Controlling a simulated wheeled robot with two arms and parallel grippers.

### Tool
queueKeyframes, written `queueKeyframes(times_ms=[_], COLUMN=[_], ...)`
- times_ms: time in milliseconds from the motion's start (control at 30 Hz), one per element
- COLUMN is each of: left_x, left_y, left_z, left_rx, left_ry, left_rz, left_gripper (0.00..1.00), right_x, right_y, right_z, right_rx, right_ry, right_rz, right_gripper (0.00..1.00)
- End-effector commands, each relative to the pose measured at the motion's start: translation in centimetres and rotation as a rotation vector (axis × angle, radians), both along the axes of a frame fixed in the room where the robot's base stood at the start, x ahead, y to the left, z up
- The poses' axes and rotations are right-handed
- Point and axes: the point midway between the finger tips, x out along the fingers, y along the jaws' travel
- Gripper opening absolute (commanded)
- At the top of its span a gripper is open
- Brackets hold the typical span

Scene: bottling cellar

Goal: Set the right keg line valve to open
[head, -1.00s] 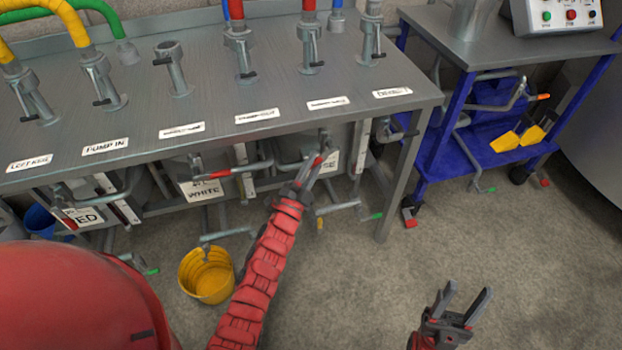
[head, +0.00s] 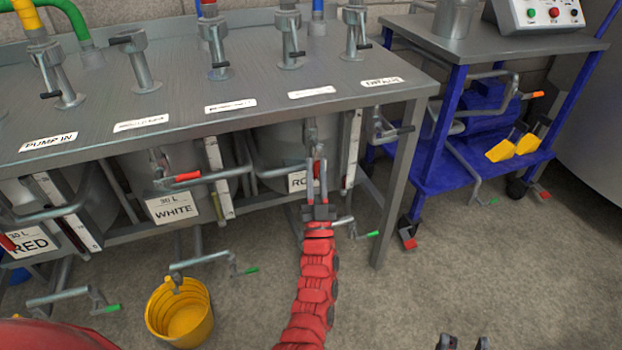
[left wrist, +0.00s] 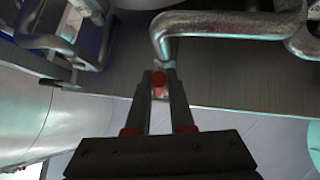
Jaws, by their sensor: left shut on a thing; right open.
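The right keg (head: 277,146) hangs under the grey bench, its label partly hidden and starting "RO". Its line valve (head: 312,130) is at the keg's front. My left gripper (head: 317,170) reaches up to this valve from below and is shut on its red-tipped handle. The red handle end (left wrist: 159,80) shows between the fingers in the left wrist view; in the head view the fingers mostly hide it. My right gripper (head: 462,342) is open and empty, mostly cut off at the bottom edge.
The middle "WHITE" keg valve has a red handle (head: 187,176). Green-tipped lower taps (head: 372,234) stick out below. A bench leg (head: 402,185) and a blue cart (head: 437,165) stand to the right. A yellow bucket (head: 180,312) stands on the floor. Floor at right is clear.

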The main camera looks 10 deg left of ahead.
Motion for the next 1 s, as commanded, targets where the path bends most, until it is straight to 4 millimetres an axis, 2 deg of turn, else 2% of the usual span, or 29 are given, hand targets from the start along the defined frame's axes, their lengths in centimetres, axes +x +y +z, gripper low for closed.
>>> queueKeyframes(times_ms=[200,767,800,933,1000], left_x=[0.35,0.37,0.37,0.37,0.36], left_y=[-0.44,-0.56,-0.55,-0.56,-0.54], left_z=[-0.21,0.02,0.03,0.02,0.03], left_rx=[-0.064,-0.087,-0.087,-0.087,-0.086], left_ry=[-0.041,-0.059,-0.059,-0.059,-0.059], left_rz=[-0.003,-0.001,-0.001,-0.001,-0.001], left_gripper=[0.0,0.0,0.24,0.48,0.51], right_x=[0.1,0.2,0.19,0.2,0.2], right_y=[0.35,0.47,0.47,0.46,0.46], right_z=[-0.84,-0.93,-0.93,-0.94,-0.94], right_rx=[-0.018,-0.025,-0.025,-0.025,-0.025], right_ry=[0.0,0.003,0.003,0.003,0.003], right_rz=[0.01,0.012,0.012,0.012,0.012], right_gripper=[0.51,0.51,0.51,0.51,0.51])
